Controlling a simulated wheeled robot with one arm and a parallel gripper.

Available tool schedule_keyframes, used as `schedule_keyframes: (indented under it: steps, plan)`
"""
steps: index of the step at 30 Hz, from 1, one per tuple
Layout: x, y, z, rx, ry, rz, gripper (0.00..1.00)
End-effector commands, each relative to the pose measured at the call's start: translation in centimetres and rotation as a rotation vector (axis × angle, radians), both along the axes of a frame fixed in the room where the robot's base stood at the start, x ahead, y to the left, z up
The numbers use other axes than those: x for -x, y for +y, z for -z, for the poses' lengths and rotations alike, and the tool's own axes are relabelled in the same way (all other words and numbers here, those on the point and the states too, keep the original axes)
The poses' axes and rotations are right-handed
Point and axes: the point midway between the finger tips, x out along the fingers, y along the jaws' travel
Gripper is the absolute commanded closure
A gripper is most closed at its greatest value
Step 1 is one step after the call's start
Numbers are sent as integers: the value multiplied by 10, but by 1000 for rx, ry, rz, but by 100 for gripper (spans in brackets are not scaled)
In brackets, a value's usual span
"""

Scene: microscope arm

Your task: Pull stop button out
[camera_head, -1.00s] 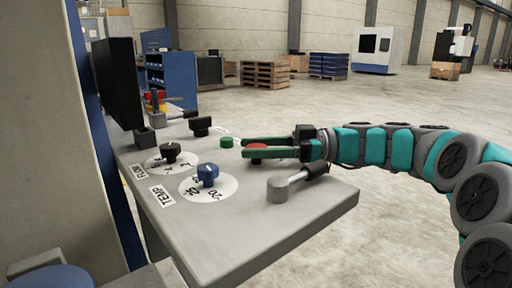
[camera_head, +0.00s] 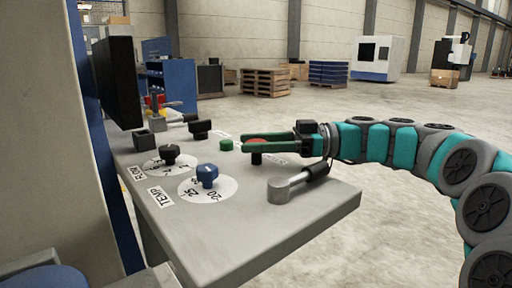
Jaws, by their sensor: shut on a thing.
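The red stop button (camera_head: 257,139) is at the far right part of the grey control panel (camera_head: 240,235). My gripper (camera_head: 246,142) reaches in from the right with its two green fingers shut on the stop button. A dark stem or base (camera_head: 256,158) shows below the near finger. The fingers hide part of the cap's side.
A green button (camera_head: 226,144) is just left of my fingertips. A grey lever with a dark handle (camera_head: 290,185) stands close in front. A blue TEMP knob (camera_head: 207,174), black FLOW knob (camera_head: 170,153) and black knob (camera_head: 199,128) are further left.

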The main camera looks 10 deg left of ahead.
Motion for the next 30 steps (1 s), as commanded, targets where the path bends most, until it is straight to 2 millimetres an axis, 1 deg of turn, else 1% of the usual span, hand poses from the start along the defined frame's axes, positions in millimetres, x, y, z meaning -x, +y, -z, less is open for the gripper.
schedule_keyframes:
  steps: [1,2,3,10,11,17,20,23,30]
  plan:
    - [-1,-1,-5,-8,-3,5,100]
    - [-1,-1,-5,-8,-3,5,100]
    - [-1,-1,-5,-8,-3,5,41]
    - [-1,-1,-4,-6,-3,4,15]
    - [-1,0,-4,-6,-2,3,14]
    - [0,0,-3,-5,-2,3,14]
    - [-2,-4,-3,-6,-2,3,14]
    - [-5,-14,-2,-6,-2,4,14]
    - [-14,-52,-2,-5,-4,5,14]
